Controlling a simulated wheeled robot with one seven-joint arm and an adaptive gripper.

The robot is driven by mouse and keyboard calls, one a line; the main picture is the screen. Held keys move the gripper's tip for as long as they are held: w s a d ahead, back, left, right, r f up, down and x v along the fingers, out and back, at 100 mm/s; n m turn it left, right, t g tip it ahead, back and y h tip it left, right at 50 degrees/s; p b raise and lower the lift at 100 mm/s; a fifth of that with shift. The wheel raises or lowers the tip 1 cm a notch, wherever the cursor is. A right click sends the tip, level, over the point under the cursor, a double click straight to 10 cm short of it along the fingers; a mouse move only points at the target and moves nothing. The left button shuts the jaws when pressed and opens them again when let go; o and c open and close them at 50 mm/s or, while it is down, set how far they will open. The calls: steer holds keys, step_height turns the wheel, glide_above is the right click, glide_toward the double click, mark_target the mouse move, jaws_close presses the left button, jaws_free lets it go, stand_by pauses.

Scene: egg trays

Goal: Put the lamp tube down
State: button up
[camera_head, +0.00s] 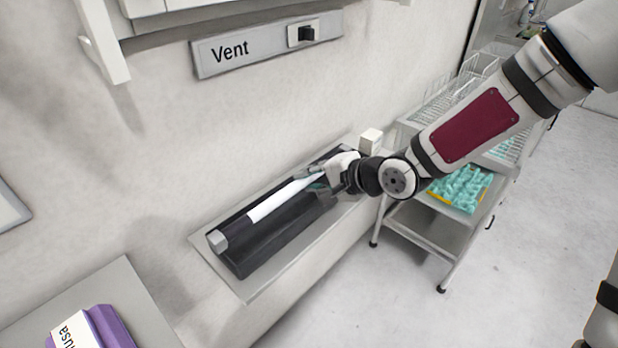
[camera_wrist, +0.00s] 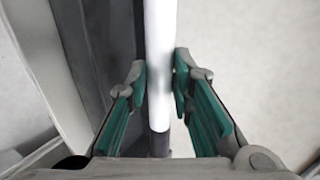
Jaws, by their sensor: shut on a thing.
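My gripper (camera_head: 330,180) is at the tube's right part in the head view. In the wrist view, the green-padded fingers of my gripper (camera_wrist: 160,82) are shut on the tube (camera_wrist: 159,40), one on each side. The tube's right end is hidden behind my gripper in the head view.
The grey shelf (camera_head: 243,287) juts from the wall. A small white box (camera_head: 371,140) stands past its right end. A wheeled cart (camera_head: 425,232) with a teal egg tray (camera_head: 462,188) is at right. A purple item (camera_head: 112,328) sits on another ledge at lower left.

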steer(key=w+f, duration=0.1)
steer(key=w, duration=0.1)
steer(key=w+a+f+b, duration=0.1)
steer(key=w, duration=0.1)
steer(key=w+f, duration=0.1)
steer(key=w, duration=0.1)
steer(key=shift+w+a+f+b, duration=0.15)
steer(key=shift+w+f+b, duration=0.15)
steer(key=shift+w+f, duration=0.05)
steer(key=shift+f, duration=0.25)
steer(key=shift+f, duration=0.65)
steer(key=o, duration=0.8)
steer(key=shift+o, duration=0.2)
steer(key=shift+r, duration=0.1)
steer(key=shift+r, duration=0.2)
steer(key=p+v, duration=0.4)
steer(key=v, duration=0.8)
steer(key=shift+r, duration=0.3)
